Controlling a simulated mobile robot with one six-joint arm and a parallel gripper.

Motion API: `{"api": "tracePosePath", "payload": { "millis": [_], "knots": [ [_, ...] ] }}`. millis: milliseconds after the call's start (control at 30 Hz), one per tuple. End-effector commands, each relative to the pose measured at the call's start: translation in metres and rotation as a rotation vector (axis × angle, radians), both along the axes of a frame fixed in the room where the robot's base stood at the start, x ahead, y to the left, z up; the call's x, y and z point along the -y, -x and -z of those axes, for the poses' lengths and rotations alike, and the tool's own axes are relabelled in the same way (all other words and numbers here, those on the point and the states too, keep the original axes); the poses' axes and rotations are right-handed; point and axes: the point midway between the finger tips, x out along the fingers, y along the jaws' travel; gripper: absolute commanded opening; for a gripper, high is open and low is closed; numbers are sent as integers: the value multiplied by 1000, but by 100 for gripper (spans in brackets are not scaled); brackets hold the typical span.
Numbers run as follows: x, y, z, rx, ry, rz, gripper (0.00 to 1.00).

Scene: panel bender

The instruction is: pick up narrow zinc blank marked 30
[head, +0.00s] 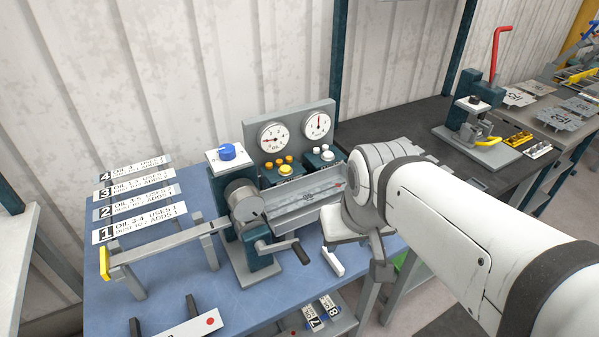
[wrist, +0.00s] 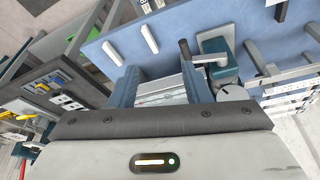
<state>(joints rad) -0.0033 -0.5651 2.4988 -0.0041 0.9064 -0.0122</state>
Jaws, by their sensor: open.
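Several flat grey blanks with black markings lie on the bench at the right of the head view, one group (head: 518,97) nearer the press and another plate (head: 558,118) further right. Their markings are too small to read, so I cannot tell which is the narrow zinc blank marked 30. My gripper (head: 380,270) is over the front right of the blue table in the head view, well away from those plates, partly hidden by my arm. In the wrist view my gripper (wrist: 160,88) has its fingers apart, with nothing held; the bender's grey bed shows beyond them.
The panel bender (head: 300,200) with gauges and a crank stands on the blue table (head: 150,290). Numbered oil cards (head: 140,225) are at left. A press with a red lever (head: 500,45) stands on the dark bench (head: 400,128). A white bar (head: 332,262) lies by the table's front edge.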

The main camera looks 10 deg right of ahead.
Motion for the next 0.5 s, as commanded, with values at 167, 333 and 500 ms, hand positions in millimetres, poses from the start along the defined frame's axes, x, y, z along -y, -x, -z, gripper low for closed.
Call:
{"api": "tracePosePath", "payload": {
  "millis": [167,333,500],
  "knots": [
    [-3,-29,-1,-32,51,-184,58],
    [-3,-93,1,-100,146,-574,71],
    [-4,-166,15,-162,222,-1031,71]
  ]
}}
